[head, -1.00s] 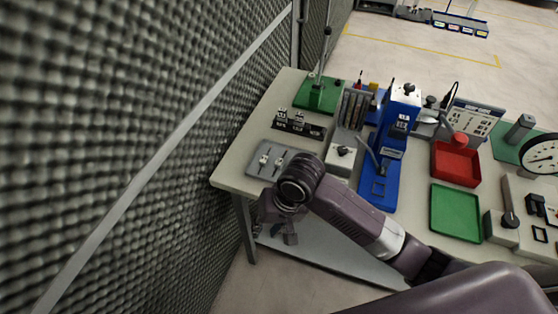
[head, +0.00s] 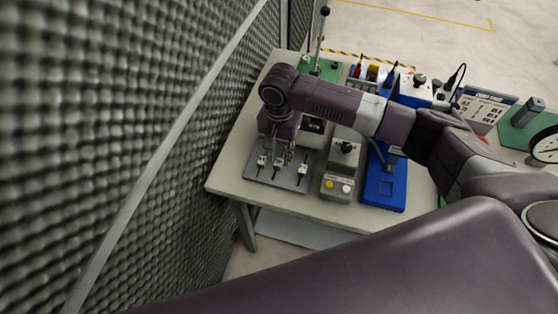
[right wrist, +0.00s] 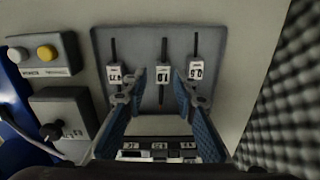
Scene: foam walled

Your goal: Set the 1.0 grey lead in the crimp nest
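The 1.0 grey lead (right wrist: 163,73), a dark thin lead with a white tag, lies in the middle of a grey tray (right wrist: 129,40). A 0.5 lead (right wrist: 195,71) and a third, hard-to-read lead (right wrist: 114,73) lie either side; the middle lead also shows in the head view (head: 278,166). My right gripper (right wrist: 158,96) is open, its blue fingers apart on either side of the 1.0 lead's line; it hangs over the tray in the head view (head: 282,156). I cannot make out the crimp nest; a blue press (head: 384,193) stands right of the tray. My left gripper is out of view.
A grey control box (head: 338,184) with yellow and white buttons stands between tray and press. A dark labelled block (right wrist: 155,147) lies under my fingers in the wrist view. A foam wall (head: 110,130) borders the bench on the left. My right arm hides part of the bench.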

